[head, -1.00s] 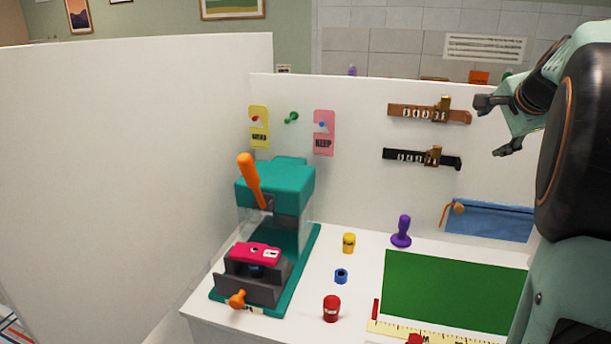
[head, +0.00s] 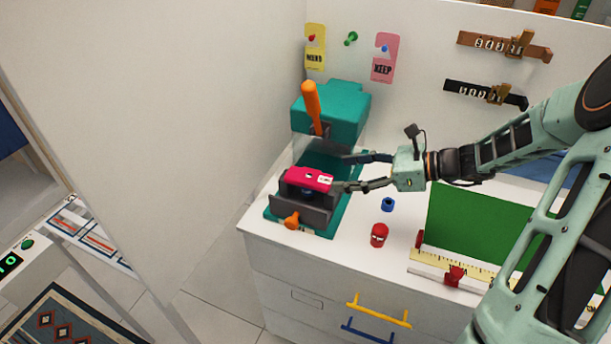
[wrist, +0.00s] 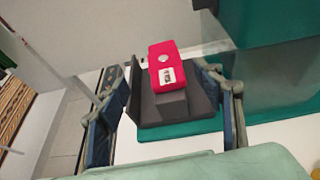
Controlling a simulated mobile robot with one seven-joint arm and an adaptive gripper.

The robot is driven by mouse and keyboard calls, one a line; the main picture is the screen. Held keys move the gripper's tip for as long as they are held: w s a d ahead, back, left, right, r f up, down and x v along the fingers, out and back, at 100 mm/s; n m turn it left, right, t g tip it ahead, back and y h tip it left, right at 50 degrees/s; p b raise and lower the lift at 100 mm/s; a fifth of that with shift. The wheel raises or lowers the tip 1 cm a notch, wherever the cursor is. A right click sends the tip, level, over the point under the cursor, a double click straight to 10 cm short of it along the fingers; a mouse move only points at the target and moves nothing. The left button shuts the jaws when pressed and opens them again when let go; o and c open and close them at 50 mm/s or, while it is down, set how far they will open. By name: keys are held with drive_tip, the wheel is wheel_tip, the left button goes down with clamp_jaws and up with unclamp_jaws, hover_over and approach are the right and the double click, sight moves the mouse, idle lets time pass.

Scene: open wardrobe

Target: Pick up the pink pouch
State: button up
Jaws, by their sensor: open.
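The pink pouch (head: 309,178) is a small bright pink block shape with a white label patch. It rests on the dark grey holder (head: 303,210) at the front of the teal press (head: 333,115). In the wrist view the pouch (wrist: 163,65) lies ahead, between the two fingers and beyond their tips. My gripper (head: 345,172) is open and comes in from the right, its fingers spread beside the pouch in the head view. I cannot tell whether a finger touches the press. The wrist view shows nothing between the fingers (wrist: 172,108) but the holder and pouch.
The press has an orange lever (head: 312,105) and an orange knob (head: 292,221). A white panel (head: 190,130) stands on the left.

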sight(311, 176)
drive_tip(key=x, duration=0.9)
drive_tip(key=shift+w+f+p, duration=0.3)
drive_tip(key=shift+f, duration=0.1)
drive_tip(key=c, duration=1.2)
drive_tip(key=shift+r, duration=0.7)
drive_tip(key=s+d+r, duration=0.1)
drive_tip(key=s+r, duration=0.6)
drive_tip(key=s, duration=0.2)
drive_tip(key=s+d+r, duration=0.1)
drive_tip(key=s+r, duration=0.3)
drive_tip(key=shift+s+d+r, duration=0.3)
drive_tip(key=shift+s+d, duration=0.05)
drive_tip(key=shift+s, duration=0.05)
